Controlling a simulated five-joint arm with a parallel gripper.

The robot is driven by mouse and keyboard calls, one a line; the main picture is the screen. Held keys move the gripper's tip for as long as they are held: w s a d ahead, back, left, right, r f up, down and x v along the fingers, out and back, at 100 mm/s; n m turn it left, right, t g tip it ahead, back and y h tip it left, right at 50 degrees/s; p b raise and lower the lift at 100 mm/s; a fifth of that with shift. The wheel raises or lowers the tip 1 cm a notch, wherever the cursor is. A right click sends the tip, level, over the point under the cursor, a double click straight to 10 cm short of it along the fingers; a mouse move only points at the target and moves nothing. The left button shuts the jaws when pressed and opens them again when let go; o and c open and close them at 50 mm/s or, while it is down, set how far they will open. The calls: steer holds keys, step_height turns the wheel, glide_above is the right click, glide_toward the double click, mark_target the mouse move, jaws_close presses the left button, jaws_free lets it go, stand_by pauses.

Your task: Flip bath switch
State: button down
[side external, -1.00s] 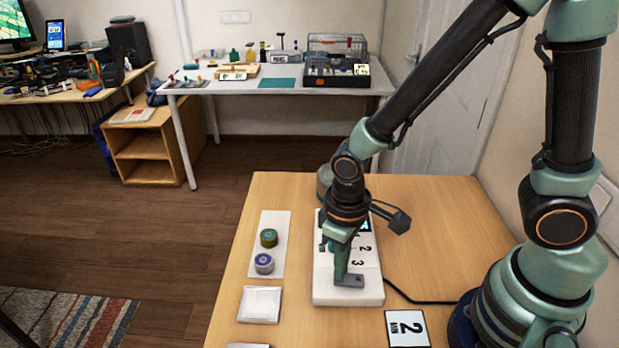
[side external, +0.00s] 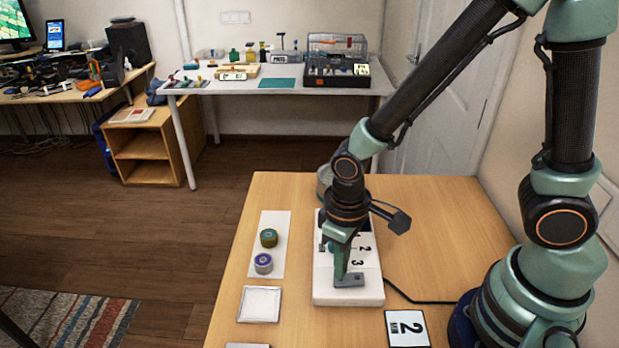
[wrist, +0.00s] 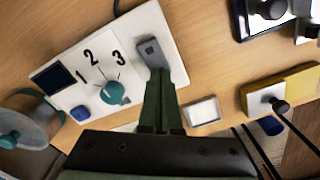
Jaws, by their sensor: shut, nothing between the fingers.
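A white panel (side external: 322,291) lies on the wooden table, printed with 1, 2 and 3. Near one end it carries a small grey switch (side external: 352,281), which also shows in the wrist view (wrist: 152,53). My gripper (side external: 341,275) points down over that end of the panel, with its fingers shut and empty. In the wrist view, the fingertips (wrist: 160,74) are right beside the switch's near end. I cannot tell whether they touch it. A teal knob (wrist: 113,93), a blue button (wrist: 81,113) and a dark display (wrist: 53,76) are on the same panel.
A pale strip (side external: 267,220) with a green round pot (side external: 269,238) and a purple one (side external: 263,263) lies left of the panel. The table's right side is mostly clear.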

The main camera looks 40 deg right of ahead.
step_height(320, 180, up, 6)
stand_by(0.7)
steer(key=w+d+r+m+t, duration=0.2)
steer(key=d+r+t, duration=0.3)
steer(key=d+r, duration=0.6)
steer(key=shift+d+r+m+t, duration=0.3)
steer(key=shift+d+r+m, duration=0.15)
steer(key=shift+r, duration=0.95)
